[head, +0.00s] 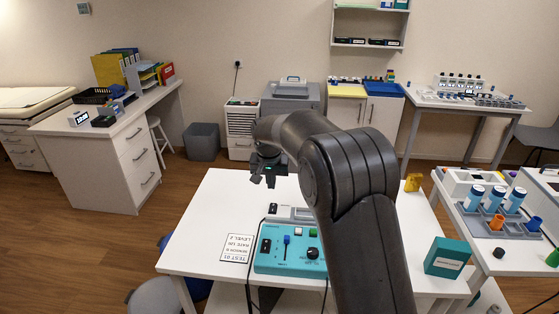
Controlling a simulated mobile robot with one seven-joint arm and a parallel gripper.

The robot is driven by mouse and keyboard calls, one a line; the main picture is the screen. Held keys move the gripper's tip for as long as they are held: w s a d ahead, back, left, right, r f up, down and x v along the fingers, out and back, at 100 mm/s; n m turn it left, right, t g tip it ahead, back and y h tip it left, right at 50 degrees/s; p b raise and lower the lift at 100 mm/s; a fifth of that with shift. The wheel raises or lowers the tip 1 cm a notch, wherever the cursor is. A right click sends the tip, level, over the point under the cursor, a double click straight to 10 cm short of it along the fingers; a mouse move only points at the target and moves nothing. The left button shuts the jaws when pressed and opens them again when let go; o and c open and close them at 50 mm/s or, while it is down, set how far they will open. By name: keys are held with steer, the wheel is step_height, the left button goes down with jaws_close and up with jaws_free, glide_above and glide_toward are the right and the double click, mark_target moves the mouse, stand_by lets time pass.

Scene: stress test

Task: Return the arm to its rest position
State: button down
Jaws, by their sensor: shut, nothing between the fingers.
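My dark arm reaches up from the bottom of the head view and bends over the white table (212,205). My gripper (263,181) is small in the picture, above the table's far left part. It is shut and holds nothing. Below it on the table is a teal control box (290,262) with a blue lever, a black knob and several buttons. My arm hides part of the table and of the box's right side.
A printed card (238,248) lies left of the box. A cart (480,228) with blue-and-white bottles is close on the right. A desk (100,140) stands at the left, with open floor between.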

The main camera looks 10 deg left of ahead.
steer(key=s+d+r+t, duration=0.1)
steer(key=s+d+r, duration=1.4)
steer(key=s+d, duration=0.25)
steer(key=s+d+f+t, duration=0.1)
steer(key=s+d, duration=0.3)
steer(key=s, duration=0.7)
steer(key=s+d+f+t, duration=0.1)
steer(key=s+d, duration=0.3)
steer(key=s, duration=0.7)
steer(key=shift+d+f, duration=0.25)
steer(key=shift+f, duration=0.45)
